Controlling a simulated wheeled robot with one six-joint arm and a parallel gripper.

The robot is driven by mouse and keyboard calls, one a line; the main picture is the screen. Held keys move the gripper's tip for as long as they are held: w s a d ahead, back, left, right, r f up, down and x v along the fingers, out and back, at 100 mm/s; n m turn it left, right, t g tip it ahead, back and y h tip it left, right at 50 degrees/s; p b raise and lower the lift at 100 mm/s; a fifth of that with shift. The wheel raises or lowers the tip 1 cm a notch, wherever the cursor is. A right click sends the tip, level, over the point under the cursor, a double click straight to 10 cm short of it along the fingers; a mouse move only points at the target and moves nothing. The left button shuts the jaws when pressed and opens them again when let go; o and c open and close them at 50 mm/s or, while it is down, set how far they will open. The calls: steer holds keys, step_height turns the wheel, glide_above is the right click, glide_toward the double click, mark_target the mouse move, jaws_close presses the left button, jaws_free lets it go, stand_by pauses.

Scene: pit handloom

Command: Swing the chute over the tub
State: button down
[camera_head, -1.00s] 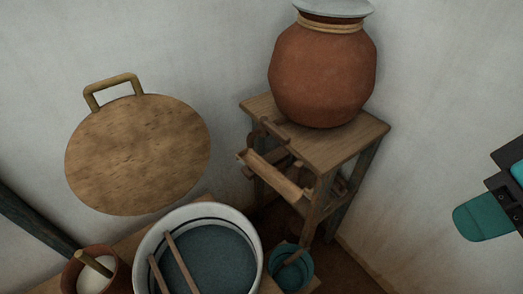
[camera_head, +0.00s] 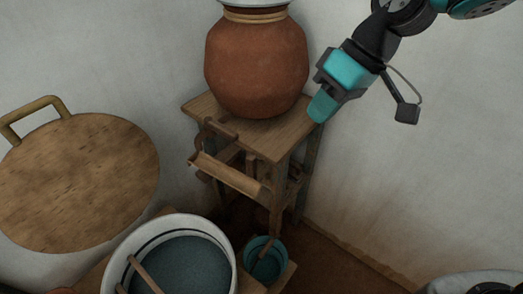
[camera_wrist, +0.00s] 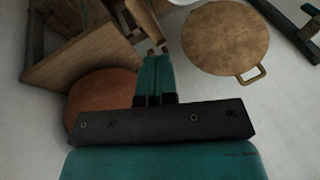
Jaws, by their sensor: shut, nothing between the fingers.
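The chute (camera_head: 230,176) is a wooden trough on the front of the wooden stand. It points down and to the right in the head view, with its left end near the white tub's far side. The tub (camera_head: 227,242) is white with a dark line inside its rim and holds dark blue-grey liquid, at the bottom of the head view. My gripper (camera_head: 319,112) is shut and empty, to the upper right of the chute and beside the stand top. In the wrist view its shut fingers (camera_wrist: 155,75) point toward the stand and tub side.
A big clay pot (camera_head: 257,62) stands on the wooden stand (camera_head: 277,141). A small teal bucket (camera_head: 282,262) sits right of the tub. A round wooden lid (camera_head: 78,175) with a handle leans at left; it also shows in the wrist view (camera_wrist: 218,38). The right wall area is clear.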

steer(key=w+a+f+n, duration=0.1)
steer(key=w+a+f, duration=0.1)
steer(key=w+f, duration=0.55)
steer(key=n+y, duration=0.1)
steer(key=y, duration=0.1)
glide_toward(261, 152)
steer(key=shift+s+r+g, duration=0.15)
steer(key=shift+s+r, duration=0.05)
steer(key=shift+r, duration=0.3)
steer(key=shift+s+r+g, duration=0.15)
steer(key=shift+s+r, duration=0.1)
steer(key=shift+r, duration=0.2)
steer(key=b+x, duration=0.4)
steer(key=x, duration=0.4)
steer(key=shift+f, duration=0.3)
steer(key=shift+b+x, duration=0.4)
steer(key=shift+x, duration=0.35)
steer(key=shift+s+a+r, duration=0.1)
steer(key=shift+s, duration=0.1)
